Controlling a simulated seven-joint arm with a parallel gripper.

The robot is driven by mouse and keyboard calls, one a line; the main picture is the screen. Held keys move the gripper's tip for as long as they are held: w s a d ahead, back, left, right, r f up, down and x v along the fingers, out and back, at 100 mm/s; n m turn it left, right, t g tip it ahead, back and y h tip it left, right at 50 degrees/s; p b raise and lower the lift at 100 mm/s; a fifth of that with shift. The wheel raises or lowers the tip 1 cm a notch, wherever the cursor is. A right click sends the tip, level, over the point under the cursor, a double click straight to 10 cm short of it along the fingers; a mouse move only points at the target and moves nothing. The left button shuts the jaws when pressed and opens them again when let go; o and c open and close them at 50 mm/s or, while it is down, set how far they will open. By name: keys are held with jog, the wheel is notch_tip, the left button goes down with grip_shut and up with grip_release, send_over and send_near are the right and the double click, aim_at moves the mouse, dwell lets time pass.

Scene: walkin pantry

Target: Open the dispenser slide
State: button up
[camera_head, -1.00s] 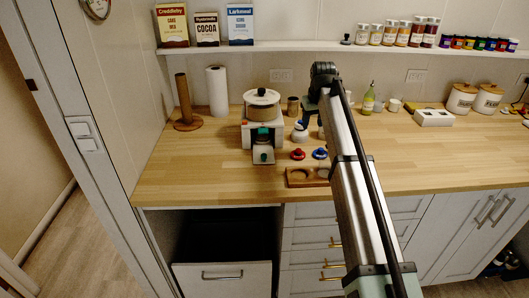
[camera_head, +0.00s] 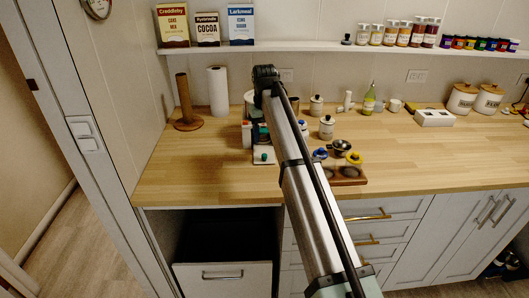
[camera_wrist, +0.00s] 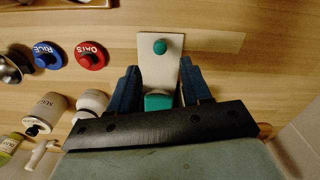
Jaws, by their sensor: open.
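The dispenser (camera_head: 247,134) stands on the wooden counter, mostly hidden behind my arm in the head view. Its white front plate (camera_head: 263,152) with a green knob sticks out toward the counter's front edge. In the wrist view the white plate (camera_wrist: 148,62) carries a round green knob (camera_wrist: 159,46). A teal block (camera_wrist: 158,101) lies nearer my palm, between the two dark blue fingers. My gripper (camera_wrist: 160,72) is open, one finger on each side of the plate and block. I cannot tell whether either finger touches them. The head view hides my fingertips behind the arm.
A blue RICE lid (camera_wrist: 48,55) and a red OATS lid (camera_wrist: 90,55) lie to the left in the wrist view, with white jars (camera_wrist: 45,110) below. In the head view, a wooden tray (camera_head: 362,180) sits right of my arm.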

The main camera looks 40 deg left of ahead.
aim_at(265, 155)
notch_tip(265, 155, down, 8)
jog(key=shift+r, duration=0.2)
dwell(0.3)
grip_shut()
dwell(0.3)
